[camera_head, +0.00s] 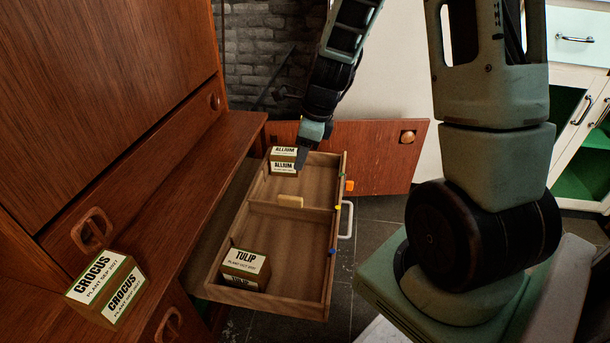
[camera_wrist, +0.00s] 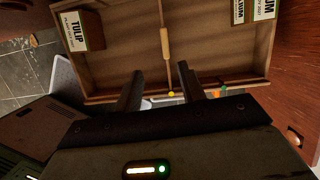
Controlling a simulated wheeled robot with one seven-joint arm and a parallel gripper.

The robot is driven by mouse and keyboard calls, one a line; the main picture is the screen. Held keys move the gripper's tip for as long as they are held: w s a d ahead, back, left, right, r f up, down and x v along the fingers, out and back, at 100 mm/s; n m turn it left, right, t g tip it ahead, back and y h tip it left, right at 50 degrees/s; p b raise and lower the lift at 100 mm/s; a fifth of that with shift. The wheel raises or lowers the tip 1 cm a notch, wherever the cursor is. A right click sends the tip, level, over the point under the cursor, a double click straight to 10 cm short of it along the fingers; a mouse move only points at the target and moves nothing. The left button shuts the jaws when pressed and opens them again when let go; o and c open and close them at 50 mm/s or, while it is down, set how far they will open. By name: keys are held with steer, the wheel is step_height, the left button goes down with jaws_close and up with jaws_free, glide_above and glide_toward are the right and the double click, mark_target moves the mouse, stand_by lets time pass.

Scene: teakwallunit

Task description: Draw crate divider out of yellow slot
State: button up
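The crate divider (camera_head: 264,209) stands across the open wooden drawer, its right end at the yellow mark (camera_head: 338,208) on the drawer's right wall. A pale grip block (camera_head: 290,201) sits on its top edge. In the wrist view the divider's grip block (camera_wrist: 164,44) lies beyond the fingertips, and the yellow mark (camera_wrist: 171,94) shows between the fingers. My gripper (camera_head: 301,164) is above the far part of the drawer, beside the ALLIUM box. In the wrist view my gripper (camera_wrist: 160,82) is open and empty, apart from the divider.
The TULIP box (camera_head: 245,268) stands in the near compartment, the ALLIUM box (camera_head: 284,160) in the far one. Green (camera_head: 341,174) and blue (camera_head: 332,252) marks flank the yellow one. A CROCUS box (camera_head: 106,288) is on the ledge. An open door panel (camera_head: 385,150) stands behind.

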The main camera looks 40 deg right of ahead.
mark_target(290, 197)
steer(key=shift+m, duration=0.4)
steer(key=b+x, duration=0.2)
steer(key=x, duration=0.4)
steer(key=d+b+x, duration=0.1)
steer(key=b+x, duration=0.2)
steer(key=x, duration=0.3)
steer(key=b+x, duration=0.3)
steer(key=x, duration=0.3)
steer(key=shift+w+d+f, duration=0.15)
steer(key=shift+f, duration=0.05)
jaws_close()
